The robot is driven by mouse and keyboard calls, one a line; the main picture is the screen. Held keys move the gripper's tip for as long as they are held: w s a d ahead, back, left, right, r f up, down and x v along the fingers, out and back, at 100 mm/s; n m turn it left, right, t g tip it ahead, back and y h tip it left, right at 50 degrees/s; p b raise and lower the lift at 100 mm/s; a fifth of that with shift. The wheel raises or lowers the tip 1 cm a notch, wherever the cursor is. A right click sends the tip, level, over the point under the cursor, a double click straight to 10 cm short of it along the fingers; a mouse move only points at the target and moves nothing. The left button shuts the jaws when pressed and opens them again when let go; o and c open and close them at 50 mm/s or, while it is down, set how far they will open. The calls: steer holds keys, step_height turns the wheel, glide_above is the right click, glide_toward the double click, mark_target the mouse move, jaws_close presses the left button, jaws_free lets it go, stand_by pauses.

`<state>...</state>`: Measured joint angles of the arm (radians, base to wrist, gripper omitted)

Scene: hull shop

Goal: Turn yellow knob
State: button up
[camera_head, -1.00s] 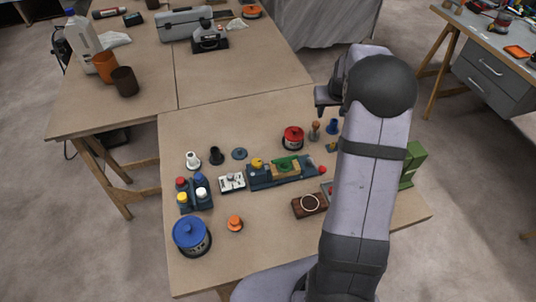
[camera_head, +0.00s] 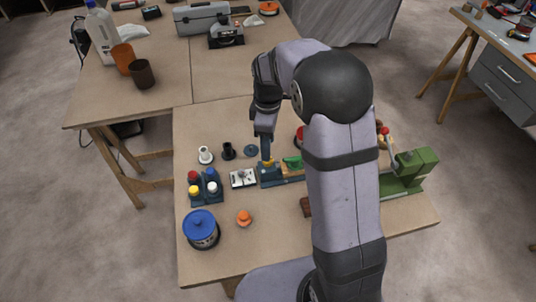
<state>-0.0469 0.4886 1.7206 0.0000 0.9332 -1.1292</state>
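The yellow knob (camera_head: 268,162) is at the left end of a dark blue base (camera_head: 270,179) near the middle of the near table. Only a small part of the knob shows. My gripper (camera_head: 266,156) points down right above it, its fingertips at or just over the knob. I cannot tell whether they touch it or how far apart the fingers are. A green part (camera_head: 292,161) sits on the same base to the right. My arm hides the base's right end.
Left of the base are a light switch panel (camera_head: 243,179), a block of coloured buttons (camera_head: 195,177) and a blue-lidded pot (camera_head: 200,230). An orange knob (camera_head: 244,217) lies in front. A green machine (camera_head: 414,170) stands at right. The near left table is partly bare.

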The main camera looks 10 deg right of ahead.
steer(key=shift+f+p, duration=0.6)
steer(key=shift+f, duration=2.45)
steer(key=c, duration=1.1)
